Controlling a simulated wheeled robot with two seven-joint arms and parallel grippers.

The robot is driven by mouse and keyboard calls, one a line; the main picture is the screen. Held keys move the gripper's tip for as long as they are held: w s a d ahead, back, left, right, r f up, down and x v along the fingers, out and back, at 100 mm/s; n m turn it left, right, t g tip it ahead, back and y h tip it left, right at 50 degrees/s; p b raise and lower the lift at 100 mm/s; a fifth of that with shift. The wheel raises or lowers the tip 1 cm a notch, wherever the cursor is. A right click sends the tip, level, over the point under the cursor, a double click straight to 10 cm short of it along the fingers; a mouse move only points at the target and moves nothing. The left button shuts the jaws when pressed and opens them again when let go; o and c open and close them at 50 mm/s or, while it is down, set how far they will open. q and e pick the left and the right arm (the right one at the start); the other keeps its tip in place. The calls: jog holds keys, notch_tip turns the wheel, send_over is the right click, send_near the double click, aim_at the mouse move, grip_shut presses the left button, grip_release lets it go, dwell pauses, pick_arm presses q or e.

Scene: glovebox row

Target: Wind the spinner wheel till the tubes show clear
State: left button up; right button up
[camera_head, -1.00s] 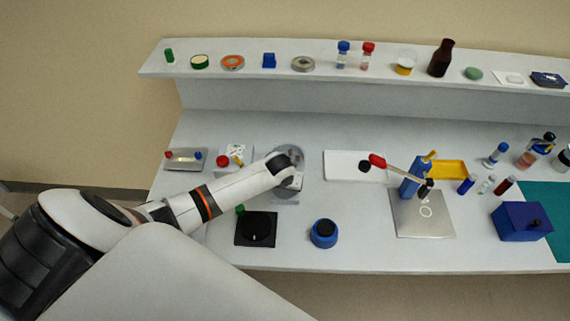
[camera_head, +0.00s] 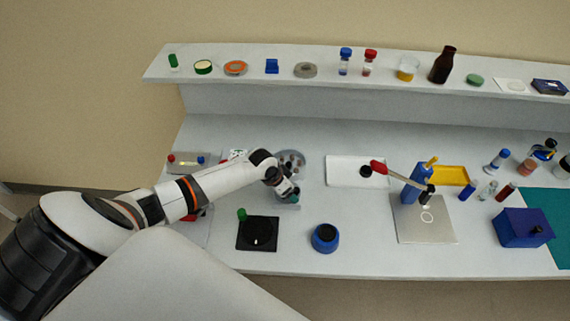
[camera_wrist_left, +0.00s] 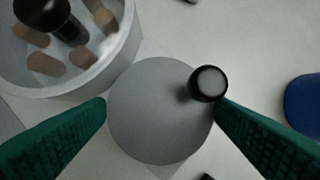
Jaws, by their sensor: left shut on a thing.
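The spinner bowl (camera_head: 292,158) stands at the left part of the bench, behind my left gripper (camera_head: 289,197). In the left wrist view the bowl (camera_wrist_left: 125,58) is at the upper left, with several brownish tubes (camera_wrist_left: 45,64) around a black hub. The spinner wheel (camera_wrist_left: 155,115) is a plain grey disc in front of it, with a black crank knob (camera_wrist_left: 208,84) near its right rim. My left gripper's green fingers (camera_wrist_left: 162,104) are on either side of the disc, shut on it. The knob is beside the right fingertip. My right gripper is out of view.
A black square device (camera_head: 257,233) and a blue round pot (camera_head: 325,238) stand in front of the spinner. A shelf runs behind.

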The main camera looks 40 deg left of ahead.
pick_arm(q)
jog(key=shift+m, duration=0.5)
jog(key=o, duration=1)
jog(key=shift+c, duration=0.2)
jog(key=shift+o, duration=0.2)
jog(key=shift+r, duration=0.1)
jog(key=shift+a, duration=0.1)
jog(key=shift+w, duration=0.1)
